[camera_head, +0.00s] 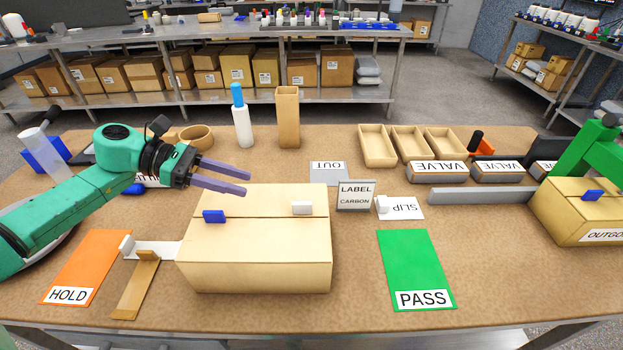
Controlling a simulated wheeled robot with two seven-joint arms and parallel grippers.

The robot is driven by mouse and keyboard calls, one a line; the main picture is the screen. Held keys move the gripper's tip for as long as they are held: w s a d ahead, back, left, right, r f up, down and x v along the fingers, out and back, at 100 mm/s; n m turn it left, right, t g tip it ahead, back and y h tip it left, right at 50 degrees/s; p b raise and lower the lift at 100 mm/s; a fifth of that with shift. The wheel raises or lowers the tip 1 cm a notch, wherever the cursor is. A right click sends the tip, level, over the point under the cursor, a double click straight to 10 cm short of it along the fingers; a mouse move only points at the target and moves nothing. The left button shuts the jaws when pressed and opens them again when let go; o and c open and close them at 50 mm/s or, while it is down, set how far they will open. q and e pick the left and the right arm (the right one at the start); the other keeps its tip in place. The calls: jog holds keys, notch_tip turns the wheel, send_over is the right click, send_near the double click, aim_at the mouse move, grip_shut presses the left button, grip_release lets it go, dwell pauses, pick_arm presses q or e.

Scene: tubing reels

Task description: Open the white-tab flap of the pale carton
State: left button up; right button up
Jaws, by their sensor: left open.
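The pale carton (255,277) sits at the front middle of the table. Its top flaps lie flat, with a seam running left to right across them. A white tab (302,208) stands right of centre by the seam, and a blue tab (213,216) stands to its left. My left gripper (248,182) is open and empty, pointing right. In the picture it overlaps the carton's back left edge, left of and behind the white tab; its exact height is unclear. My right gripper does not show.
An orange HOLD mat (92,258) lies left and a green PASS mat (414,262) lies right. A LABEL CARBON sign (355,196) stands just right of the carton. Behind are a white bottle (242,125) and tall tan box (288,120). An OUTGO-marked carton (575,222) sits far right.

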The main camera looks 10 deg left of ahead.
pick_arm(q)
jog(key=p, duration=0.3)
send_near(298, 203)
jog(key=shift+s+d+r, duration=0.1)
jog(key=shift+s+d, duration=0.05)
jog(key=shift+d, duration=0.25)
jog(key=shift+s+d+r, duration=0.1)
jog(key=shift+d, duration=0.25)
jog(key=x, duration=0.1)
jog(key=p+x, duration=0.1)
jog(key=x, duration=0.2)
jog(key=shift+w+d+f+p, duration=0.25)
jog(key=shift+w+p, duration=0.15)
jog(key=x, duration=0.2)
jog(key=p+x, duration=0.1)
jog(key=x, duration=0.1)
jog(key=shift+w+d+f, duration=0.15)
jog(key=shift+w+f, duration=0.05)
jog(key=shift+f, duration=0.15)
jog(key=shift+d+f, duration=0.15)
jog(key=shift+s, duration=0.1)
grip_shut()
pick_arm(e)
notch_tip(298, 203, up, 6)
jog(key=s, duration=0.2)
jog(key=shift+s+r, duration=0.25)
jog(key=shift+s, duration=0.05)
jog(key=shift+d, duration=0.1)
